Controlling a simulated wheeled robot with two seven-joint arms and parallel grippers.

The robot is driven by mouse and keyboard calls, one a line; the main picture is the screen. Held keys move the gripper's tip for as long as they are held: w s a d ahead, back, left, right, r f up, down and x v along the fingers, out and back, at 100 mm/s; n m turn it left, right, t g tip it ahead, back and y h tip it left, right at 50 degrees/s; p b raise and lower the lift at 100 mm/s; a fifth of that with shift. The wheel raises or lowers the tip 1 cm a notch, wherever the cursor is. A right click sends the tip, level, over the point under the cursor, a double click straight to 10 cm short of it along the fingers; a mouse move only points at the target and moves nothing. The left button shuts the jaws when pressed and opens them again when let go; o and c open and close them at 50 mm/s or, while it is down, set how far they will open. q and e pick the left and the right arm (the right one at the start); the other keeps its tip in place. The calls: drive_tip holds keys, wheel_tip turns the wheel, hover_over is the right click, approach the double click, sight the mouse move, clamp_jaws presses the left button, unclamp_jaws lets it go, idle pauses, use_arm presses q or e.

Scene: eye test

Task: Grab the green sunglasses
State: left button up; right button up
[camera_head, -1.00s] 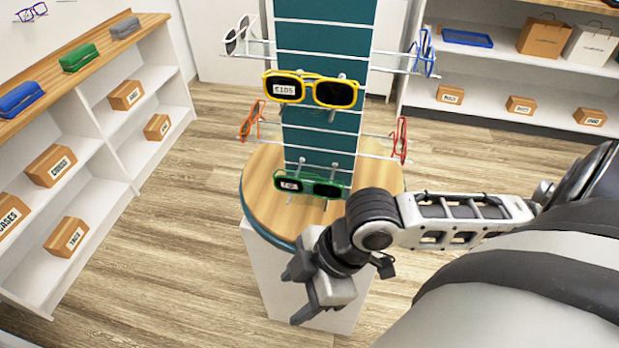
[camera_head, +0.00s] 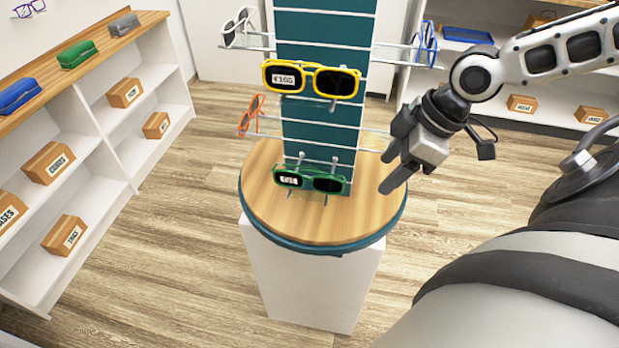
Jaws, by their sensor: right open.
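The green sunglasses (camera_head: 328,184) have dark lenses and a small white tag on the left lens. They rest on the lowest pegs of the teal display stand (camera_head: 319,126), just above its round wooden base (camera_head: 365,215). My right gripper (camera_head: 388,172) is open and empty. It is to the right of the green sunglasses and apart from them, near the right side of the stand, fingers pointing down and left. My left gripper is not in view.
Yellow sunglasses (camera_head: 337,82) hang above the green ones. Orange glasses (camera_head: 248,116), white glasses (camera_head: 237,27) and blue glasses (camera_head: 427,43) hang on side pegs. White shelves (camera_head: 118,75) with boxes and cases stand at left. The wooden floor around the stand is clear.

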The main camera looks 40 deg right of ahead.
sight(338, 171)
drive_tip(key=w+a+b, duration=0.1)
drive_tip(key=w+a, duration=0.1)
drive_tip(key=w+a+b, duration=0.1)
drive_tip(key=w+a, duration=0.1)
drive_tip(key=w, duration=0.1)
drive_tip(key=shift+w+a+f, duration=0.1)
drive_tip(key=shift+a+f, duration=0.05)
drive_tip(key=shift+a, duration=0.15)
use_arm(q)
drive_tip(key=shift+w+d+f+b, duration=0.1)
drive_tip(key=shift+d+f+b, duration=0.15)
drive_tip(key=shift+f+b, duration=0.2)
use_arm(e)
drive_tip(key=shift+w+a, duration=0.25)
drive_tip(key=shift+w, duration=0.15)
drive_tip(key=b+x, duration=0.2)
drive_tip(key=shift+a+f+b, duration=0.1)
drive_tip(key=shift+f+b, duration=0.15)
drive_tip(key=shift+b, duration=0.15)
drive_tip(key=shift+w+f+b, duration=0.1)
drive_tip(key=shift+f+b, duration=0.25)
drive_tip(key=shift+w+f, duration=0.1)
drive_tip(key=shift+f, duration=0.25)
drive_tip(key=shift+w+a+f+b, duration=0.25)
drive_tip(key=shift+a+f+b, duration=0.1)
drive_tip(key=shift+b, duration=0.15)
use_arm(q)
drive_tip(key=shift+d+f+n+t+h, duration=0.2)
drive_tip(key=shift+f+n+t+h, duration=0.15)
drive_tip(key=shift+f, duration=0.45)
